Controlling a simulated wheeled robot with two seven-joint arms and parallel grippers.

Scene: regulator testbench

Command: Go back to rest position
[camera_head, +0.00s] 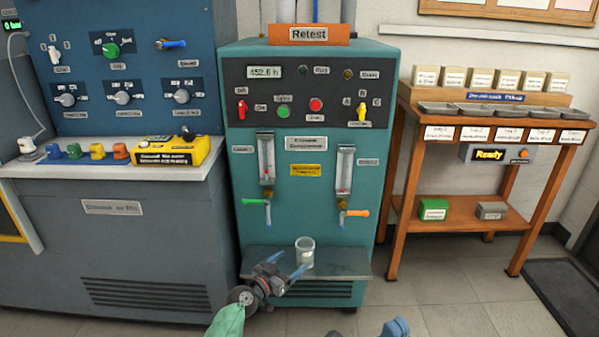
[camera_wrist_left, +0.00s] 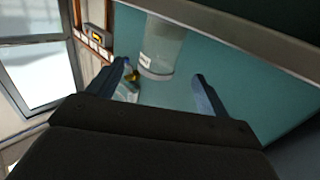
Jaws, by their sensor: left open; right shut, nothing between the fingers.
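My left gripper (camera_head: 289,264) is open, with its blue fingers spread near the clear glass beaker (camera_head: 305,252). The beaker stands upright on the shelf of the teal Retest cabinet. In the left wrist view my open fingers (camera_wrist_left: 160,75) have the beaker (camera_wrist_left: 163,46) ahead of them, with nothing gripped. My right gripper (camera_head: 395,327) shows only as a small blue part at the bottom edge of the head view; it is shut and empty, and the rest is cut off.
The teal cabinet (camera_head: 260,225) has a grey shelf (camera_head: 345,265) and green and orange valve handles above it. A blue-grey bench (camera_head: 120,240) stands left. A wooden rack (camera_head: 465,213) stands right. Open floor (camera_head: 445,300) lies in front of the rack, beside a dark mat (camera_head: 565,290).

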